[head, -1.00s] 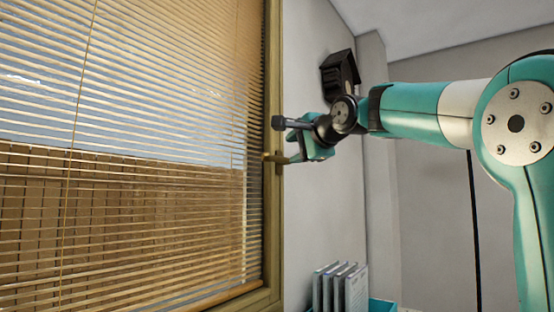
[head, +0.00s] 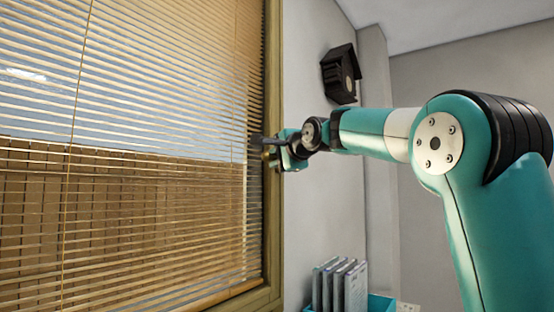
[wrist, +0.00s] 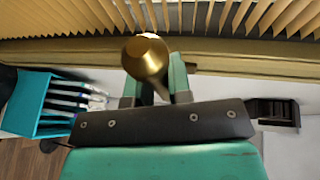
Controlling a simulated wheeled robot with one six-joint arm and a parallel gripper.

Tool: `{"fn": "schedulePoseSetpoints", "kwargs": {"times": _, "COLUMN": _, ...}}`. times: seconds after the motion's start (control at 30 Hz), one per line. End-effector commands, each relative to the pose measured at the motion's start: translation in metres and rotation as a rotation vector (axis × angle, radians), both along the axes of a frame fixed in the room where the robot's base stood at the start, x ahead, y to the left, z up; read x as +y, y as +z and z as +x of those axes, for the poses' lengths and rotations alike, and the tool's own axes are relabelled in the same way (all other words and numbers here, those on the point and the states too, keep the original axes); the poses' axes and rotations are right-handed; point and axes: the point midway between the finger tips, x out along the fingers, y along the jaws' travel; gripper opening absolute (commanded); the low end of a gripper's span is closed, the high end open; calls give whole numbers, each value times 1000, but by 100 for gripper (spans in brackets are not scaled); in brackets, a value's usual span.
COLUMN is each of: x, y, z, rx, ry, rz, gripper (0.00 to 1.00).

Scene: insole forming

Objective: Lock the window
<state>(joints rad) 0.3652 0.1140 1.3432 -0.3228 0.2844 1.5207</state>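The window (head: 130,200) fills the left of the head view, with its handle (head: 268,155) on the right-hand frame, mostly hidden by my gripper. In the wrist view the brass handle (wrist: 147,58) points its rounded end at the camera, in front of and between my two teal fingers. My gripper (head: 277,150) is right at the handle. In the wrist view my gripper (wrist: 156,82) has its fingers apart, one on each side of the handle. I cannot tell whether they touch it.
Slatted blinds (head: 120,90) cover the glass beside the frame. A teal holder (head: 380,303) with several upright folders stands below. The wall between them is clear.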

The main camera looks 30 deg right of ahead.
Motion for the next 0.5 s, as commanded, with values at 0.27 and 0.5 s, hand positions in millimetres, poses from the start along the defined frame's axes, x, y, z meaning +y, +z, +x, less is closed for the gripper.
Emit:
{"fn": "schedulePoseSetpoints", "kwargs": {"times": 0.27, "x": 0, "y": -1, "z": 0, "rx": -1, "ry": 0, "rz": -3, "gripper": 0}}
{"fn": "schedulePoseSetpoints", "kwargs": {"times": 0.5, "x": 0, "y": -8, "z": 0, "rx": -21, "ry": 0, "rz": -60, "gripper": 0}}
